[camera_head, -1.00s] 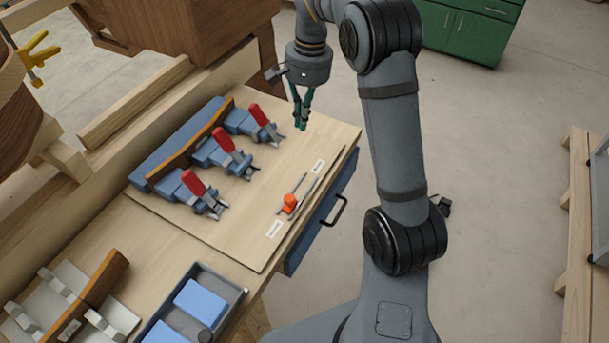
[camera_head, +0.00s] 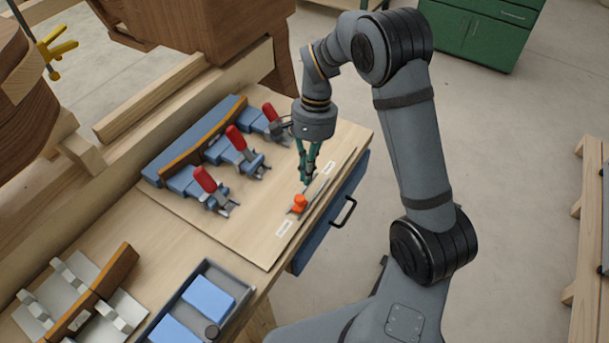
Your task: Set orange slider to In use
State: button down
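The orange slider (camera_head: 299,203) sits on a thin grey track on the wooden board, between two small white labels. One label (camera_head: 329,168) is near the far end of the track and the other label (camera_head: 284,228) is near the near end; their lettering is too small to read. My gripper (camera_head: 307,181) points down with its green fingers just beyond the slider, on its far-end side. It appears apart from the slider. The gap between the fingertips is too small to judge, and nothing is visibly held.
Several red-handled clamps (camera_head: 238,140) stand on blue blocks left of the track. A blue drawer with a dark handle (camera_head: 344,212) is under the board's right edge. A grey tray with blue blocks (camera_head: 208,298) lies in front. The board around the slider is clear.

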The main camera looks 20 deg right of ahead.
aim_at(299, 195)
jog(key=shift+s+a, duration=0.5)
jog(key=shift+s, duration=0.15)
jog(key=shift+a+f, duration=0.1)
jog(key=shift+f, duration=0.05)
jog(key=shift+s+a+f, duration=0.1)
jog(key=shift+s+a, duration=0.1)
jog(key=shift+s, duration=0.05)
jog(key=shift+s+a+f+b, duration=0.1)
jog(key=shift+s+a+b, duration=0.6)
jog(key=shift+b, duration=0.25)
jog(key=shift+s, duration=0.1)
